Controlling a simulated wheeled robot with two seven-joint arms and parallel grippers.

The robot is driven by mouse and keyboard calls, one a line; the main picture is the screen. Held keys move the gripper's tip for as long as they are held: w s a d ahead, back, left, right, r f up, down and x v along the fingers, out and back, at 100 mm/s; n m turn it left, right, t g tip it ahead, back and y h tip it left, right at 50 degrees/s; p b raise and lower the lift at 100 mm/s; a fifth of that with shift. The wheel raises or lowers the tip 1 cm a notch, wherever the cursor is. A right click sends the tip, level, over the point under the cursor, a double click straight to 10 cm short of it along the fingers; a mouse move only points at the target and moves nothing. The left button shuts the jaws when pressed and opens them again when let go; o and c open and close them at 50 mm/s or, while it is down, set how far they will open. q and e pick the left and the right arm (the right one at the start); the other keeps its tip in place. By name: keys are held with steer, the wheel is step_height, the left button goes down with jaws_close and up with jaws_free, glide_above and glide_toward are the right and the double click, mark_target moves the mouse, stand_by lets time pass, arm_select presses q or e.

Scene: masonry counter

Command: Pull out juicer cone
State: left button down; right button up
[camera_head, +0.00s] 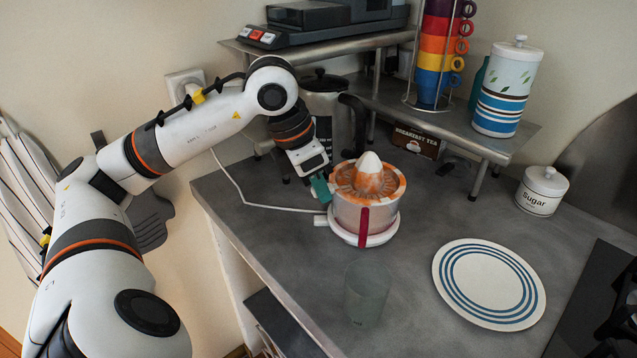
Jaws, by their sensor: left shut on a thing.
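The juicer (365,220) stands on the grey counter, with a white base, a clear bowl and a red stripe on its front. The juicer cone (369,165) is on top, a white-tipped cone in an orange strainer ring with orange pulp on it. My left gripper (323,188) reaches in from the left, with teal fingertips at the left edge of the orange ring. It is shut on the juicer cone at that edge; the exact contact is small and partly hidden. The cone looks upright over the bowl; I cannot tell whether it is raised. My right gripper is not in view.
A clear glass (366,292) stands in front of the juicer. A striped plate (489,284) lies to the right, with a sugar jar (541,191) behind it. A metal shelf (440,116) and a coffee press (326,100) stand behind. The juicer's white cord runs left.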

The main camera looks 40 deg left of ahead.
arm_select(q)
steer(key=shift+r+p, duration=0.8)
steer(key=shift+r, duration=0.15)
steer(key=shift+r+p, duration=1.35)
steer(key=shift+r, duration=0.1)
